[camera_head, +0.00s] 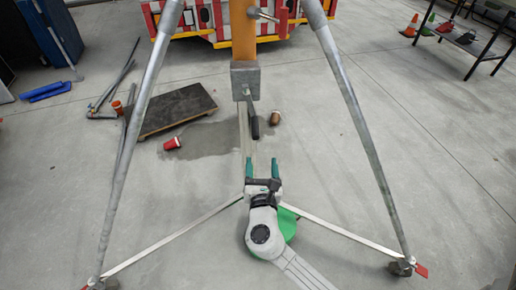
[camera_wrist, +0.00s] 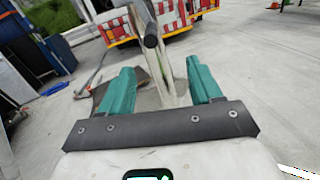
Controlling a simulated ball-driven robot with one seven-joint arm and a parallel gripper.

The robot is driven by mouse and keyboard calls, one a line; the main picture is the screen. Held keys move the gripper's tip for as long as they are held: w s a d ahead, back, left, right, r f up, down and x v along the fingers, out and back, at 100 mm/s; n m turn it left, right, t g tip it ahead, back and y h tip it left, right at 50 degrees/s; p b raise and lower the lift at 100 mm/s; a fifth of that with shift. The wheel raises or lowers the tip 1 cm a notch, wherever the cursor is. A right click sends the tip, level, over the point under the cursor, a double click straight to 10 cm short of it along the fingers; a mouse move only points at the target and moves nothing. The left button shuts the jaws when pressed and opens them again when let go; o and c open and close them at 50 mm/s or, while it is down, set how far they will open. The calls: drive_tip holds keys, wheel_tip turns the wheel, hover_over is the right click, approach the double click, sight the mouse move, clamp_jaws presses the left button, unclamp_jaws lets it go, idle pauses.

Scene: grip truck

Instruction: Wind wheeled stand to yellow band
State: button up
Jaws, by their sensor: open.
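The wheeled stand is a tripod with grey legs (camera_head: 352,110), an orange-yellow upper column (camera_head: 244,35) and feet on small wheels (camera_head: 400,267). A grey box (camera_head: 245,78) sits on the column, with a crank whose dark grip (camera_head: 254,127) hangs at its lower right. In the wrist view the dark grip (camera_wrist: 151,41) points towards me, above and between my fingers. My gripper (camera_head: 262,165) is open and empty, its green fingers apart, below and nearer than the grip. It also shows in the wrist view (camera_wrist: 158,82). I cannot make out a separate yellow band.
A dark flat dolly (camera_head: 178,108), a red cup (camera_head: 172,144) and a brown cup (camera_head: 275,118) lie on the floor beyond the stand. A red-and-white truck (camera_head: 285,22) stands behind. Pale braces (camera_head: 340,231) spread low to the feet.

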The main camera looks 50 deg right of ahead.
sight(255, 130)
drive_tip(key=shift+n+t, duration=0.3)
drive_tip(key=shift+n, duration=0.4)
drive_tip(key=b+x, duration=0.1)
drive_tip(key=x, duration=0.3)
drive_tip(key=b+x, duration=0.1)
drive_tip(key=x, duration=0.4)
drive_tip(key=b+x, duration=0.1)
drive_tip(key=x, duration=0.4)
drive_tip(key=shift+w+a+r+b, duration=0.3)
drive_tip(key=shift+w+a, duration=0.1)
